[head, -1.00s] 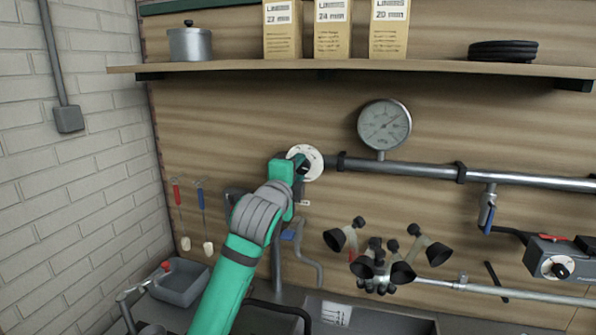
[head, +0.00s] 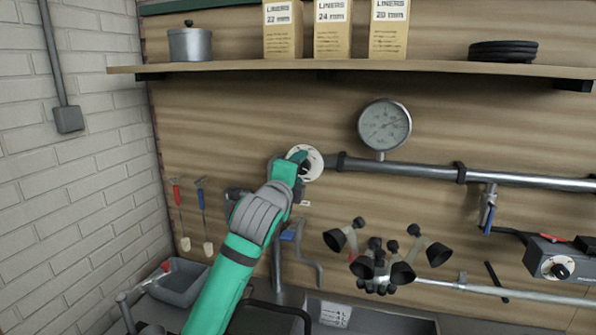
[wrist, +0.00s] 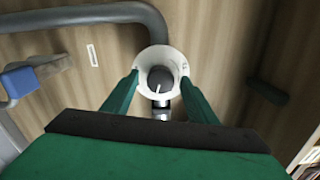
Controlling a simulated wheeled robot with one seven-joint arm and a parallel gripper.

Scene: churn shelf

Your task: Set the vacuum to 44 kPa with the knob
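The knob is dark and round with a pale pointer line, on a white dial (head: 313,163) at the left end of the pipe. In the wrist view the knob (wrist: 160,78) sits in the middle of the white dial, between my fingertips. My gripper (wrist: 159,84) is open, one green finger on each side of the knob, with visible gaps. In the head view my gripper (head: 298,165) covers the knob and part of the dial. The round vacuum gauge (head: 384,125) stands above the pipe; its thin needle points to the right, slightly up, and its numbers are too small to read.
The metal pipe (head: 410,168) runs right from the dial. A shelf (head: 350,68) with boxes and a pot is above. A milking cluster (head: 385,262) hangs below. A grey box (head: 560,262) with another knob is at right. A curved dark pipe (wrist: 120,14) passes close to the dial.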

